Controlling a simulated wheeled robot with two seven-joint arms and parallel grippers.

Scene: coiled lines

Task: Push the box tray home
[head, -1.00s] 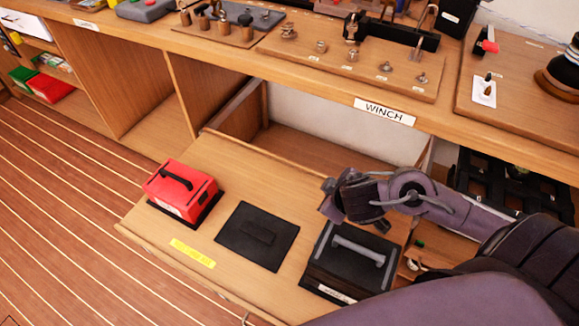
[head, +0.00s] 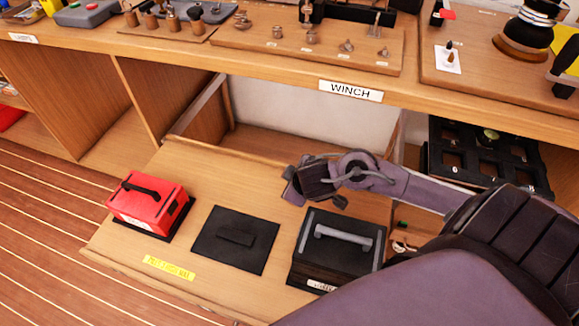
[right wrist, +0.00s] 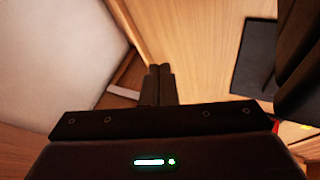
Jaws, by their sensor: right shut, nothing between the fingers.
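The box tray (head: 190,165) is a wooden board pulled out from under the bench, below the WINCH label. It carries a red box (head: 148,205) with a black handle, a flat black pad (head: 236,240) and a black box (head: 335,250) with a grey handle. My right gripper (head: 300,190) is over the tray, behind the black box's handle in the head view, and its fingers hide part of the board. In the right wrist view its fingers (right wrist: 160,72) are together and empty, with the wooden surface beyond. My left gripper is not in view.
The bench top (head: 250,60) with the WINCH label (head: 351,91) runs above the tray's bay. Fittings stand on it. A black rack (head: 485,155) is under the bench at right. Open plank floor (head: 50,230) lies at left.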

